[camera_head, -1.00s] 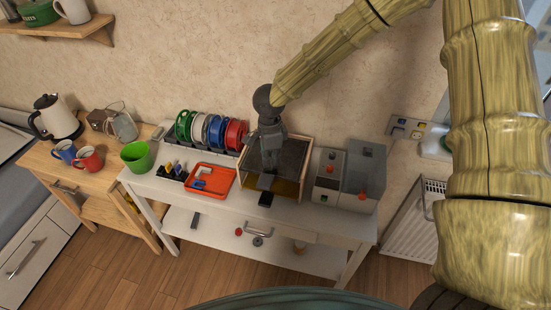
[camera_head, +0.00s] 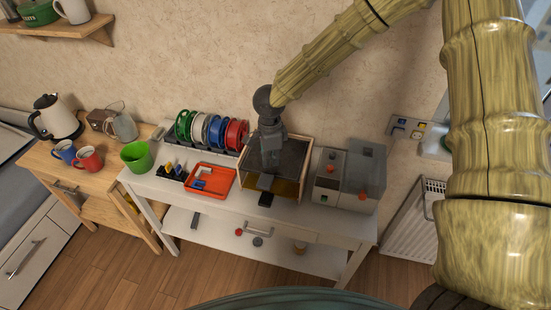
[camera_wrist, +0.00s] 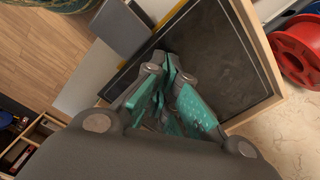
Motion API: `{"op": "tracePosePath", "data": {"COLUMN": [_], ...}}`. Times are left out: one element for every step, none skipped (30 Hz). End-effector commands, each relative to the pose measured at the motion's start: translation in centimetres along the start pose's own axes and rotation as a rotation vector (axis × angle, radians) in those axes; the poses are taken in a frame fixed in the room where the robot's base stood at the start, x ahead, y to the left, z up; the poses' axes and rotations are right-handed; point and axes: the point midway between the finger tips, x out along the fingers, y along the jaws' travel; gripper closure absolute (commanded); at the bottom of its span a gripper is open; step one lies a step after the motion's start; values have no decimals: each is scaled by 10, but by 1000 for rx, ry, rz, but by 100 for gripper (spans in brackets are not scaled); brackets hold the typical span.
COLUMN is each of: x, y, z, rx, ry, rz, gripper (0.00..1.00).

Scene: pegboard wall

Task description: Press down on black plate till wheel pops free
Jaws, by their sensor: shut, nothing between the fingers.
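The black plate (camera_head: 290,153) is a dark sheet inside a wood-framed box on the white table. It fills much of the wrist view (camera_wrist: 215,55). My gripper (camera_head: 268,152) points down over the plate. Its teal fingers (camera_wrist: 170,77) are closed together and empty, their tips at or just above the plate; I cannot tell if they touch it. I cannot make out a loose wheel on the plate.
Coloured spools (camera_head: 212,130) stand in a rack left of the box. An orange tray (camera_head: 222,187) with small parts and a green cup (camera_head: 137,156) lie further left. A grey machine (camera_head: 363,172) stands close on the right. A small black object (camera_head: 264,199) sits at the table front.

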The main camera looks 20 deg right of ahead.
Motion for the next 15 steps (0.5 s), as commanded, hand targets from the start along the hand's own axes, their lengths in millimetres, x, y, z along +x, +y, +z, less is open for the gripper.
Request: {"op": "tracePosePath", "data": {"x": [1, 1, 2, 2, 2, 3, 3, 3, 4, 4, 4, 5, 5, 6, 6], "y": [0, 0, 0, 0, 0, 0, 0, 0, 0, 0, 0, 0, 0, 0, 0], "z": [0, 0, 0, 0, 0, 0, 0, 0, 0, 0, 0, 0, 0, 0, 0], "rx": [0, 0, 0, 0, 0, 0, 0, 0, 0, 0, 0, 0, 0, 0, 0], "ry": [0, 0, 0, 0, 0, 0, 0, 0, 0, 0, 0, 0, 0, 0, 0], "rz": [0, 0, 0, 0, 0, 0, 0, 0, 0, 0, 0, 0, 0, 0, 0], "gripper": [100, 100, 100, 100, 100, 100, 100, 100, 100, 100, 100, 100, 100, 100, 100]}}
